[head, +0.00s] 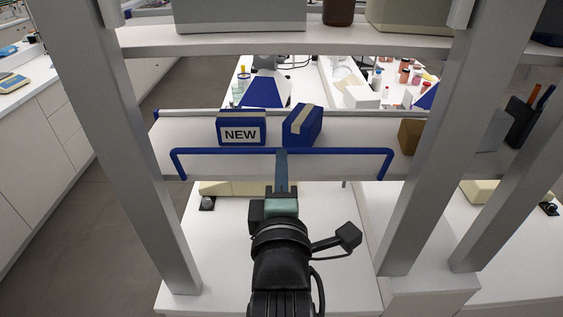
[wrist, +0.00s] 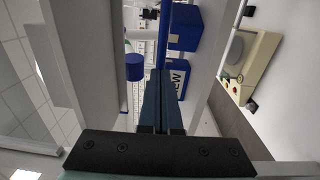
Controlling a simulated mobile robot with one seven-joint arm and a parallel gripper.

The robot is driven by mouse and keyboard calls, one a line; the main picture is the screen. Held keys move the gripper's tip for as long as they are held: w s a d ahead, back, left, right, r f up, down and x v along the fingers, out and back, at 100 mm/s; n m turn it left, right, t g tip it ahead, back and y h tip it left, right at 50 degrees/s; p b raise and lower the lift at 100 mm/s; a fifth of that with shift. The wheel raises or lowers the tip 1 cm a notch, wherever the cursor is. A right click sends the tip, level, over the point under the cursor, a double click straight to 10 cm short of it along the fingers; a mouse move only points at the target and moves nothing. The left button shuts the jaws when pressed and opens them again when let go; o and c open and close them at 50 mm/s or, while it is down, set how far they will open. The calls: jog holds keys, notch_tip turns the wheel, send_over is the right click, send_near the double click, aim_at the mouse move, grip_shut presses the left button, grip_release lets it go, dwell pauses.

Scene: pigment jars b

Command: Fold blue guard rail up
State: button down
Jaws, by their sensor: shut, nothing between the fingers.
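The blue guard rail (head: 225,151) shows in the head view as a long bar along the front of the middle shelf. Its two short end arms run down in the picture to the shelf's front edge, so the bar shows above their lower ends. My gripper (head: 281,153) is shut and empty. Its fingertips overlap the middle of the bar in the head view; whether they touch it I cannot tell.
On the shelf (head: 180,130) behind the rail stand a blue box marked NEW (head: 241,128) and a tilted blue box with a beige band (head: 302,125). A brown box (head: 409,135) is at the right. Grey posts (head: 115,150) flank my arm. An upper shelf (head: 240,41) spans above.

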jog(key=w+r+g+p, duration=0.1)
jog(key=w+p, duration=0.1)
jog(key=p, duration=0.1)
jog(key=shift+r+g+p, duration=0.1)
jog(key=shift+g+p, duration=0.2)
jog(key=shift+p, duration=0.1)
jog(key=shift+a, duration=0.1)
dwell(0.4)
